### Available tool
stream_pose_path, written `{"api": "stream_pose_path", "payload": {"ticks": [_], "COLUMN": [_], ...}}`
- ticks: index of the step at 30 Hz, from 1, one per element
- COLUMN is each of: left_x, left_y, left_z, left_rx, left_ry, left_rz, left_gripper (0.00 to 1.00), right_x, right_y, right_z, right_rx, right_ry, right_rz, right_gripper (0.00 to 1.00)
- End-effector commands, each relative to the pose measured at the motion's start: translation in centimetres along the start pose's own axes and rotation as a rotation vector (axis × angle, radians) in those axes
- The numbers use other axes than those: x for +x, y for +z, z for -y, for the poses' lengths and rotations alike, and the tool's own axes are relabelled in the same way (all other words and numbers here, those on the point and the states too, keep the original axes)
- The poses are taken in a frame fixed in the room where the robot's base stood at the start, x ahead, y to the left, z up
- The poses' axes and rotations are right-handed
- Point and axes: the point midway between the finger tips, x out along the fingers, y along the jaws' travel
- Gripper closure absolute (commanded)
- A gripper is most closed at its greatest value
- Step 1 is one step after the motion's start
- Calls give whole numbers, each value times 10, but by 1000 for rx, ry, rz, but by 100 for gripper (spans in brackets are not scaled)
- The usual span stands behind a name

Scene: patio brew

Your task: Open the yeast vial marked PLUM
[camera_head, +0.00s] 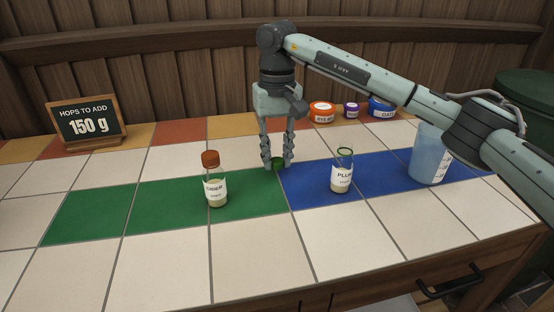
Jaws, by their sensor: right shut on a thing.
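The PLUM vial (341,175) stands upright on the blue tiles, right of centre. Its mouth shows a green rim and no cap sits on it. My right gripper (278,162) points down to the left of this vial and is shut on a small green cap (278,163). The cap is at or just above the tiles near the border of green and blue; I cannot tell if it touches them. A second vial (215,181) with an orange-brown cap and another label stands on the green tiles. My left gripper is not in view.
A blue measuring jug (430,154) stands right of the PLUM vial, under my right arm. Labelled orange (322,112), purple (351,110) and blue (381,108) containers stand at the back. A sign (87,122) reads 150 g. The front cream tiles are clear.

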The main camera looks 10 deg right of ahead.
Motion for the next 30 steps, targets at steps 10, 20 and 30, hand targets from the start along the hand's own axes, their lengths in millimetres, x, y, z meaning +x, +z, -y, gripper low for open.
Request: {"api": "stream_pose_path", "payload": {"ticks": [10,20,30], "left_x": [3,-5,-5], "left_y": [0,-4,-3], "left_z": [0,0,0], "left_rx": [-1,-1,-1], "left_ry": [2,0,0], "left_rz": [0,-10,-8], "left_gripper": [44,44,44], "right_x": [16,18,16], "right_y": [0,0,0], "right_z": [0,0,0], "right_rx": [0,0,0], "right_ry": [0,1,0], "right_rz": [0,0,0], "right_gripper": [100,57,55]}}
